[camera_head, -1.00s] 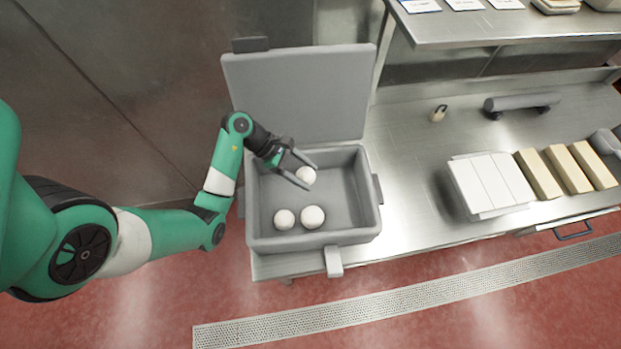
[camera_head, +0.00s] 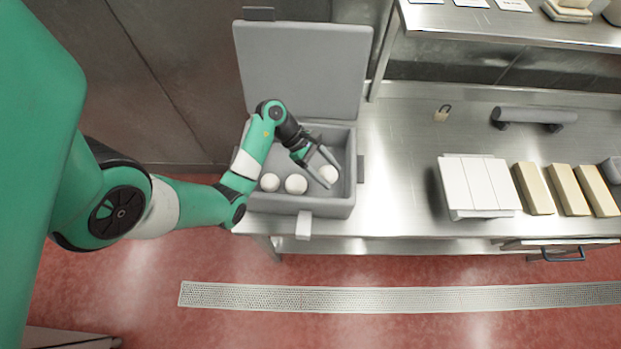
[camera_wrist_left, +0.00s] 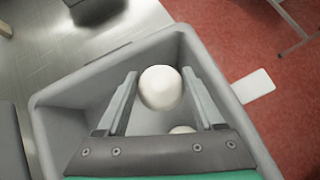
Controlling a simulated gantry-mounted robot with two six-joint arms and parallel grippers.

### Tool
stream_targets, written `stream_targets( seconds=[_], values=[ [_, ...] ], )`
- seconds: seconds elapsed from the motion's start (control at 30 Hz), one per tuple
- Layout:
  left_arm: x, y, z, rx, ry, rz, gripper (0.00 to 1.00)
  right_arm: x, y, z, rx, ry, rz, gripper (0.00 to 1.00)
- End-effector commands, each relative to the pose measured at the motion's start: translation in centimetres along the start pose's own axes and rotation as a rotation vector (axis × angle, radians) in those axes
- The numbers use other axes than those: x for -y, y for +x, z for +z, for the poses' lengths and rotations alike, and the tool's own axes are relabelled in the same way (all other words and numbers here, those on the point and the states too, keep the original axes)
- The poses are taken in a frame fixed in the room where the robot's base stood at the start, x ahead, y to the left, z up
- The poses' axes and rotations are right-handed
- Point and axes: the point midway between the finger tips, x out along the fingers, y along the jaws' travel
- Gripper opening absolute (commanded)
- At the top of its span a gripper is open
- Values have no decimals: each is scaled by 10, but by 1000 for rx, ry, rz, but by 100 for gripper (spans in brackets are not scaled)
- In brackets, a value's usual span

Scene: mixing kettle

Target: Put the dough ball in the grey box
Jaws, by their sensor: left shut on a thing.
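The grey box (camera_head: 333,209) stands open at the left end of the steel counter, its lid (camera_head: 305,70) raised at the back. My left gripper (camera_head: 328,171) reaches down into the box, shut on a white dough ball (camera_head: 329,174) near the right side. The left wrist view shows this ball (camera_wrist_left: 160,88) between the two fingers, inside the box walls (camera_wrist_left: 205,62). Whether it touches the box floor is unclear. Two more dough balls, one on the left (camera_head: 269,182) and one beside it (camera_head: 296,184), lie in the box. My right gripper is not in view.
To the right on the counter are a white slatted block (camera_head: 478,186), several tan blocks (camera_head: 534,188), a grey roller (camera_head: 535,115) and a small tan item (camera_head: 442,113). A shelf (camera_head: 500,25) hangs above the back. The counter right beside the box is clear.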

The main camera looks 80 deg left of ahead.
Motion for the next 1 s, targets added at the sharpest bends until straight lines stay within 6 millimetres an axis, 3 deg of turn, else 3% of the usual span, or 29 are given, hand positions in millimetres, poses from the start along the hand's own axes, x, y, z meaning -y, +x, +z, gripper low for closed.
stream_targets(
  seconds=[0.13, 0.4, 0.57, 0.8, 1.0],
  values=[
    [0, 5, -5, 0, -2, -1, 11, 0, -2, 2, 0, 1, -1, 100],
    [0, 42, -42, 0, -2, -1, 11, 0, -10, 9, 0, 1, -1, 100],
    [0, 46, -46, 0, 0, 0, 11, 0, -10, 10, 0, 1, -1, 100],
    [0, 70, -70, -1, -1, -1, 11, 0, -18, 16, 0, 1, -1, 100],
    [0, 71, -71, -1, 0, 1, 11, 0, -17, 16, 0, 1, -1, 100]
  ],
)
